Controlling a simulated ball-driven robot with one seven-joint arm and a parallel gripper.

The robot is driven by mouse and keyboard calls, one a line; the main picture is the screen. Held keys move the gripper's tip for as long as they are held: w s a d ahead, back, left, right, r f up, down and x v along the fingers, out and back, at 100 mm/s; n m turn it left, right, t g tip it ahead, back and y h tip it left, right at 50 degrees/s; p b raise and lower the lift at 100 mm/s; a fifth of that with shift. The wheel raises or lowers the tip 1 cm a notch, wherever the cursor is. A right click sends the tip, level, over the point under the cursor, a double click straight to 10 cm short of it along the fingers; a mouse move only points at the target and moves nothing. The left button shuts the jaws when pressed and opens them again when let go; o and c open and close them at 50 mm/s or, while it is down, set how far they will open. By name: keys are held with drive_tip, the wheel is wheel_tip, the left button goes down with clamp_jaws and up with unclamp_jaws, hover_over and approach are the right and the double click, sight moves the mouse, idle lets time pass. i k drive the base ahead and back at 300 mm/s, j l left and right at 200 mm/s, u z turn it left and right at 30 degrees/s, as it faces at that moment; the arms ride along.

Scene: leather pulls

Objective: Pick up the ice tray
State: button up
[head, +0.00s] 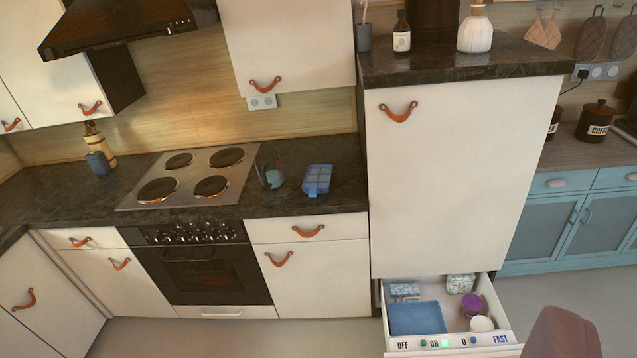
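The ice tray (317,181) is blue with several square compartments. It sits on the dark stone counter (343,190), right of the hob and close to the tall white cabinet. It looks upright, and nothing covers it. I cannot tell whether anything is in its compartments. My gripper is not in view, and nothing is seen touching the tray.
A teal cup-like item (271,178) stands left of the tray, beside the hob (190,180). The tall cabinet (455,180) rises to its right. An open freezer drawer (490,305) juts out below. A reddish-brown object (562,335) shows at lower right.

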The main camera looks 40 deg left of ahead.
sight(317, 182)
drive_tip(key=i+j+z, duration=0.1)
drive_tip(key=i+j, duration=0.2)
drive_tip(key=j, duration=0.15)
drive_tip(key=i+j+z, duration=0.1)
drive_tip(key=i+j, duration=0.15)
drive_tip(key=j, duration=0.2)
drive_tip(key=i+j+z, duration=0.1)
drive_tip(key=i+j, duration=0.15)
drive_tip(key=j, duration=0.2)
drive_tip(key=i+j, duration=0.25)
drive_tip(key=j, duration=0.25)
drive_tip(key=i+j+z, duration=0.15)
drive_tip(key=j, duration=0.35)
drive_tip(key=i+j+z, duration=0.1)
drive_tip(key=i+j, duration=0.2)
drive_tip(key=j, duration=0.25)
drive_tip(key=i+j+z, duration=0.1)
drive_tip(key=j, duration=0.45)
drive_tip(key=i+j+z, duration=0.1)
drive_tip(key=i+j, duration=0.15)
drive_tip(key=j, duration=0.3)
